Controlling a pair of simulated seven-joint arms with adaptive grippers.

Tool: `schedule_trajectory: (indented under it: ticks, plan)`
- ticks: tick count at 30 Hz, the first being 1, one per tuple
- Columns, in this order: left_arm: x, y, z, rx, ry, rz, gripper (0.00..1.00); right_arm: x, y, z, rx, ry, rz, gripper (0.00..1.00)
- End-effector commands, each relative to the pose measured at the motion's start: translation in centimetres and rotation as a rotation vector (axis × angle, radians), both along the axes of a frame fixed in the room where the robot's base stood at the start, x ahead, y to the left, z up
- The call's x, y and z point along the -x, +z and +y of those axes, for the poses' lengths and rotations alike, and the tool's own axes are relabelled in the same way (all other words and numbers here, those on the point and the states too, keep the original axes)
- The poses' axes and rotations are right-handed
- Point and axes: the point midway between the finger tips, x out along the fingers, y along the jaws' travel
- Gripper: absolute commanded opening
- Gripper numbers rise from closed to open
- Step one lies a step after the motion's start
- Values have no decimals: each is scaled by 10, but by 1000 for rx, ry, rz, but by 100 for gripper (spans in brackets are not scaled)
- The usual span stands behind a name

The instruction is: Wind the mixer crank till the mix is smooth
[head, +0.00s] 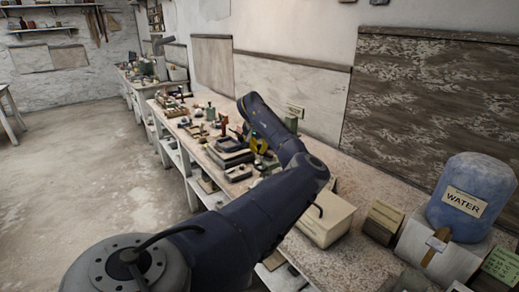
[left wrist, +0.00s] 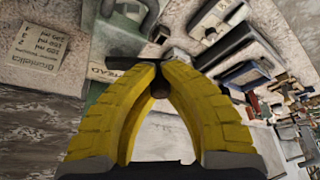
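My left gripper (head: 258,144) is over the long bench in the head view, partly behind my own arm. In the left wrist view, its yellow fingers (left wrist: 160,68) come together around a small brown crank handle (left wrist: 160,90). A dark crank bar (left wrist: 125,70) lies just beyond the fingertips. Beside it is a grey-green body (left wrist: 98,97) with a partly covered label, which looks like the mixer. The fingers hide much of the crank, and I cannot make out the mix. My right gripper is not in view.
The bench holds dark boxes (head: 230,152), small tools and bottles near the gripper. A cream box (head: 325,220) and a blue water container (head: 470,197) stand nearer on the right. A wall (head: 290,95) runs behind the bench. The floor (head: 80,170) at left is clear.

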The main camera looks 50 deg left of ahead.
Motion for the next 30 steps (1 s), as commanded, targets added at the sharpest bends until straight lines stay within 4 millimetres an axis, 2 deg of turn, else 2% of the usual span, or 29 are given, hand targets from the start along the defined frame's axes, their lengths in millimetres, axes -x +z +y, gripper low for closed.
schedule_trajectory:
  ticks: [4, 6, 12, 14, 23, 30]
  plan:
    - [1, 1, 1, -2, 2, -1, 0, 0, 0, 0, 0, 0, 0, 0]
    - [1, 1, 1, -2, 2, 0, 13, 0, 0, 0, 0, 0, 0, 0]
    - [0, 1, 1, -1, 0, 1, 36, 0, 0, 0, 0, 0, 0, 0]
    - [0, 0, 0, -1, -1, 1, 41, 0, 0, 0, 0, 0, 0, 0]
    - [1, 3, 0, 0, -1, 0, 41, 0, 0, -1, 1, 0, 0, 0]
    - [9, 30, -7, -1, 0, -3, 41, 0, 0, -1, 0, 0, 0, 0]
